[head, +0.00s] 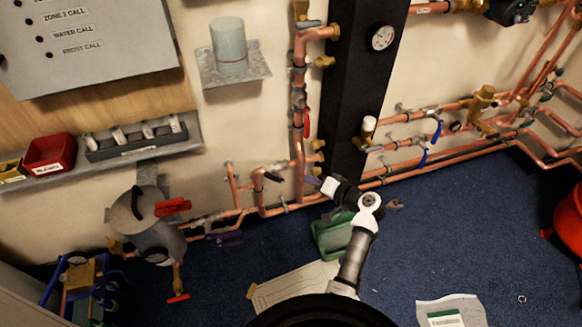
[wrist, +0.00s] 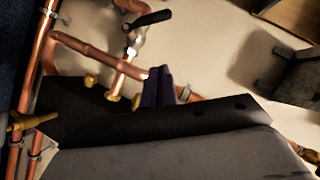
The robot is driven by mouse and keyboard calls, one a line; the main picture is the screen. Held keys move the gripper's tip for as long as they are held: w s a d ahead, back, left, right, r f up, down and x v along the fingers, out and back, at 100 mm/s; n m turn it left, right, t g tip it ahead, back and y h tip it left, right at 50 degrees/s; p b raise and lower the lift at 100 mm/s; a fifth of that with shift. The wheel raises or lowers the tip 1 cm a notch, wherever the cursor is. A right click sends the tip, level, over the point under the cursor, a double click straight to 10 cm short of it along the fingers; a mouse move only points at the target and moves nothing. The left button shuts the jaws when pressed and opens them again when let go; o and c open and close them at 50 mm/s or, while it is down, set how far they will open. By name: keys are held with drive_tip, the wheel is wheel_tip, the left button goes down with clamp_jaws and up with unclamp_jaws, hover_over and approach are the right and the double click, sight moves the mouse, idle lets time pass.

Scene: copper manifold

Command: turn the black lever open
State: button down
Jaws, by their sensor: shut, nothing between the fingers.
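The black lever (head: 273,177) sits on a short copper pipe loop low on the wall, left of the dark column. It points down and to the right in the head view. In the wrist view the black lever (wrist: 152,18) is at the top, on a valve above a copper riser. My gripper (head: 311,181) is just right of the lever in the head view, with a gap between them. Its purple fingers (wrist: 159,86) are together and empty in the wrist view, apart from the lever. The dark gripper body hides what lies below them.
The dark column (head: 358,95) and vertical copper pipes stand close by my gripper. A red lever (head: 306,123) is above, and blue levers (head: 437,131) are to the right. A green tray (head: 331,237) is on the floor below.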

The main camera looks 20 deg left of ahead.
sight(274, 179)
drive_tip(key=s+f+p+x, duration=0.1)
drive_tip(key=s+x, duration=0.1)
drive_tip(key=x, duration=1)
drive_tip(key=shift+a+f, duration=0.35)
drive_tip(key=shift+a, duration=0.25)
drive_tip(key=shift+s+p, duration=0.2)
drive_tip(key=shift+p, duration=0.1)
drive_tip(key=shift+s+a+h, duration=0.1)
drive_tip(key=shift+a+h, duration=0.1)
drive_tip(key=shift+h, duration=0.1)
